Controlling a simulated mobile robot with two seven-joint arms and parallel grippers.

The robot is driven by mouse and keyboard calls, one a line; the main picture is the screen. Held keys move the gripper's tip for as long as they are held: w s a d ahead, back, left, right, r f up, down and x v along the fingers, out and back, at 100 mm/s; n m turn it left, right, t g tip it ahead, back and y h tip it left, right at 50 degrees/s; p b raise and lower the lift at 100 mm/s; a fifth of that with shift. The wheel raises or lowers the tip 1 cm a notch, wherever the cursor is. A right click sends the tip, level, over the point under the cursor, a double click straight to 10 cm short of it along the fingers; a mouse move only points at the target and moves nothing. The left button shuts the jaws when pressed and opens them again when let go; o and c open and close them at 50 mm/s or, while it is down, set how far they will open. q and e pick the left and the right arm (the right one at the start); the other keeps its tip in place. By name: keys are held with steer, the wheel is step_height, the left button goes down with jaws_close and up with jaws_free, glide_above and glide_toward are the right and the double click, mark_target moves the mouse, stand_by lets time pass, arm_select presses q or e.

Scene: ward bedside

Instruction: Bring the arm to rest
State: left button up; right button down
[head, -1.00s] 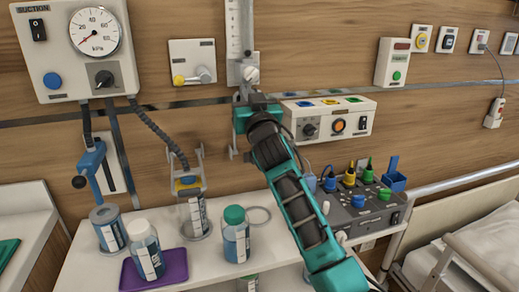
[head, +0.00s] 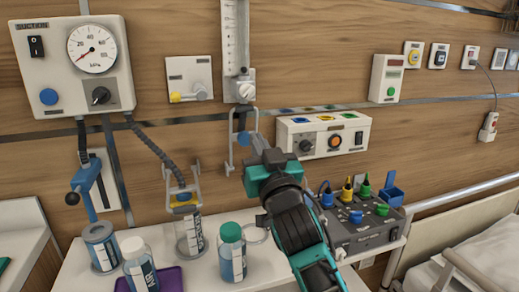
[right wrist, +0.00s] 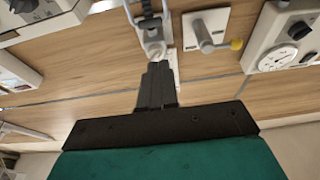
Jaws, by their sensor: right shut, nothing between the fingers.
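My right arm, teal and black, reaches up from the bottom of the head view. Its gripper (head: 260,146) points at the wall, just below the flowmeter (head: 235,45) and its grey knob. In the right wrist view the black fingers (right wrist: 157,84) are together with nothing between them. A grey wire-like bracket (head: 232,150) hangs beside the gripper in the head view; I cannot tell the gap between them. My left gripper is not in view.
A shelf (head: 205,272) below holds a green-capped bottle (head: 232,255), a white-capped bottle (head: 140,265), and a grey device (head: 368,234) with coloured connectors. The suction panel (head: 72,68) is on the wall at left. A bed rail (head: 455,195) stands at right.

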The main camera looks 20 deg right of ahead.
steer(key=shift+s+f, duration=0.1)
steer(key=shift+s, duration=0.25)
steer(key=s+d+f+n+g, duration=0.1)
steer(key=s+f+g, duration=0.25)
steer(key=f, duration=0.85)
steer(key=s+f+g, duration=0.2)
steer(key=s+f, duration=0.2)
steer(key=f, duration=0.8)
steer(key=s+d+f+n+g+y, duration=0.1)
steer(key=s+f+g, duration=0.4)
steer(key=s+f, duration=1.2)
steer(key=shift+s+d, duration=0.2)
steer(key=shift+d, duration=0.25)
